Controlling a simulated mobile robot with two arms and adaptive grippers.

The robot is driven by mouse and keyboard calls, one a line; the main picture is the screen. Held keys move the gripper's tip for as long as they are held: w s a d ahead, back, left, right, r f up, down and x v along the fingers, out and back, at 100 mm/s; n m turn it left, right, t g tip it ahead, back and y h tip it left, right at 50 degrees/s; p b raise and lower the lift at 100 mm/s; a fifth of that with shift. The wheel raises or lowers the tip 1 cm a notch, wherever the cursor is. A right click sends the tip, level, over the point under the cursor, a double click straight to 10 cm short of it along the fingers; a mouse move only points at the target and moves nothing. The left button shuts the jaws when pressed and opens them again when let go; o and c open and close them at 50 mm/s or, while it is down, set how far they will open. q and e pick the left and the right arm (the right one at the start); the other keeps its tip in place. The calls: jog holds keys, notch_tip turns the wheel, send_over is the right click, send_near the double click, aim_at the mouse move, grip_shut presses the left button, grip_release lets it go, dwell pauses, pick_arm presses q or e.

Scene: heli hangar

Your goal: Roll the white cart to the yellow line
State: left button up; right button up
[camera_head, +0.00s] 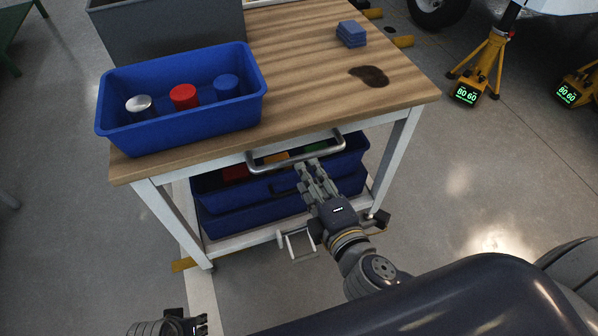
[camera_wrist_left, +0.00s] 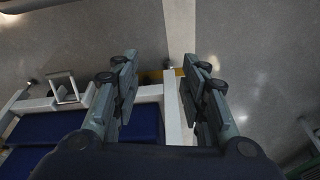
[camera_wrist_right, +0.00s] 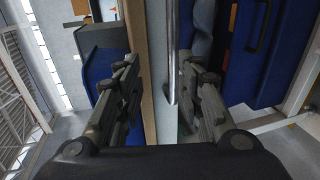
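The white cart (camera_head: 158,212) has a white frame, a wooden top (camera_head: 300,75) and a metal bar handle (camera_head: 262,168) along its near edge. My right gripper (camera_head: 312,168) is at the right half of the handle. In the right wrist view the handle (camera_wrist_right: 173,50) runs between the fingers of my right gripper (camera_wrist_right: 160,90), which stand apart from it. My left gripper (camera_head: 185,326) shows only partly at the bottom edge of the head view. In the left wrist view my left gripper (camera_wrist_left: 162,85) is open and empty, near the cart's lower shelf. Yellow floor markings (camera_head: 184,265) show beside the cart.
A dark stain (camera_head: 370,76) lies on the top. Blue bins (camera_head: 225,210) sit below. Yellow jack stands (camera_head: 485,65) are at the back right. Floor right of the cart is clear.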

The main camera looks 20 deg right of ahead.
aim_at(300, 161)
pick_arm(q)
jog(key=b+v, duration=0.3)
jog(key=v, duration=0.6)
jog(key=shift+w+r+t, duration=0.2)
jog(key=shift+r+t, duration=0.1)
jog(key=shift+r, duration=0.05)
pick_arm(e)
jog(key=shift+s+d+f+x, duration=0.1)
jog(key=shift+f+x, duration=0.25)
jog(key=shift+x, duration=1.35)
jog(key=shift+s+d+f+x, duration=0.15)
jog(key=shift+f+x, duration=0.2)
jog(key=shift+x, duration=1.3)
jog(key=shift+w+d+f+x, duration=0.1)
jog(key=shift+f+x, duration=0.2)
jog(key=shift+x, duration=1.4)
jog(key=shift+c, duration=0.4)
grip_shut()
